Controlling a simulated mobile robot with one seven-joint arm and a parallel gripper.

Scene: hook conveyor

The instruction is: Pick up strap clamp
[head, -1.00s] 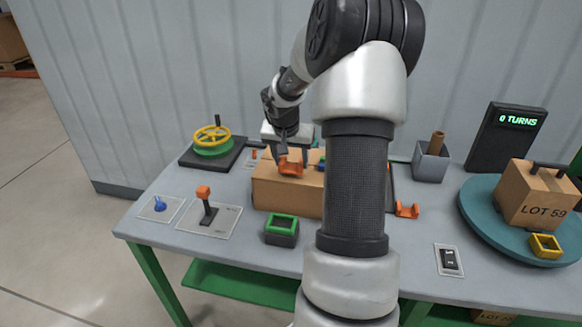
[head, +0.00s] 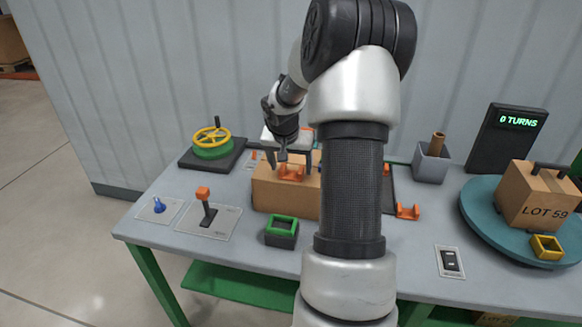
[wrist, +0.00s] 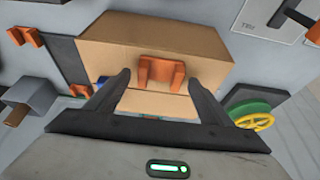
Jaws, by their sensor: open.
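An orange strap clamp (head: 291,174) sits on top of a cardboard box (head: 285,200) on the workbench. It also shows in the wrist view (wrist: 161,74), a bracket shape near the box's top seam. My gripper (head: 290,160) is open just above and behind it in the head view. In the wrist view the two dark fingers are spread to either side of the clamp, with clear gaps. I cannot tell how far the fingertips stand above the box top.
Other orange clamps lie right of the box, one of them on the bench (head: 407,211). A lever (head: 207,205), a green-rimmed bin (head: 281,232) and a yellow handwheel (head: 212,137) stand around the box. A turntable (head: 490,215) carries a labelled carton at right.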

